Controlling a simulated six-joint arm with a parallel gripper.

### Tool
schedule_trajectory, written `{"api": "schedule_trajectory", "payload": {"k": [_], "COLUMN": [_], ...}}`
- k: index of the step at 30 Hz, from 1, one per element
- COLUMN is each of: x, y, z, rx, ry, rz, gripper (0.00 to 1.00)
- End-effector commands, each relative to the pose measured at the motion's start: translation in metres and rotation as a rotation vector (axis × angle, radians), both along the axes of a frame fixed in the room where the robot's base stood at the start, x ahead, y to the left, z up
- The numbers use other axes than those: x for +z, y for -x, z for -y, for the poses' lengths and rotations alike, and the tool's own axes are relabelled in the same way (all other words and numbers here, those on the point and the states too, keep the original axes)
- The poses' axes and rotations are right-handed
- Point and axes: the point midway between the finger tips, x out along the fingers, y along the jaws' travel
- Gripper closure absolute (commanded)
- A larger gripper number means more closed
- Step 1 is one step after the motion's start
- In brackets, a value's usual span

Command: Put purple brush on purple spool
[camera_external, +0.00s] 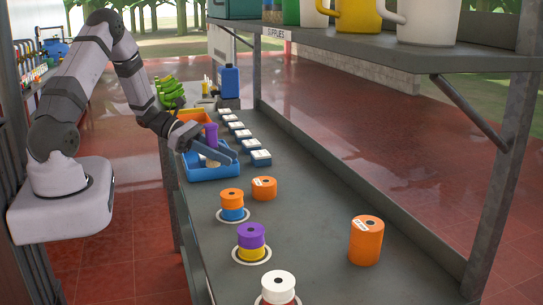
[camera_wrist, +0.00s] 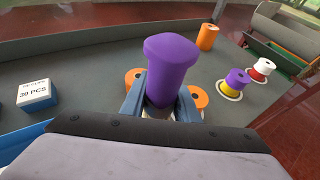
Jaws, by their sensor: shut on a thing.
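The purple brush (camera_wrist: 170,62) is upright between the fingers of my gripper (camera_wrist: 163,102) in the wrist view. In the external view, my gripper (camera_external: 222,150) is shut on the purple brush (camera_external: 211,135) above the blue bin (camera_external: 206,172). The purple spool (camera_external: 250,236) sits on top of a yellow spool on a round white base, nearer the external camera. The purple spool (camera_wrist: 238,77) also shows at the right of the wrist view. The brush is apart from the spool. Its lower end is largely hidden by my gripper.
Orange-on-blue spools (camera_external: 231,203), an orange spool (camera_external: 264,187), a tall orange spool (camera_external: 367,241) and a white-topped stack (camera_external: 278,287) stand on the grey table. A row of small labelled boxes (camera_external: 240,134) lies behind. A shelf (camera_external: 390,58) with mugs overhangs the right side.

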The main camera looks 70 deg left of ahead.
Motion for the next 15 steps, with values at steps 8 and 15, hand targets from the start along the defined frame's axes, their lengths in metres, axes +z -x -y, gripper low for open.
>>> {"api": "schedule_trajectory", "payload": {"k": [8,15], "x": [0.006,0.033], "y": [-0.023,-0.047], "z": [0.052,0.152], "rx": [-0.135,-0.379], "ry": [-0.003,-0.004], "rz": [0.002,0.004], "gripper": [0.95,0.95]}}
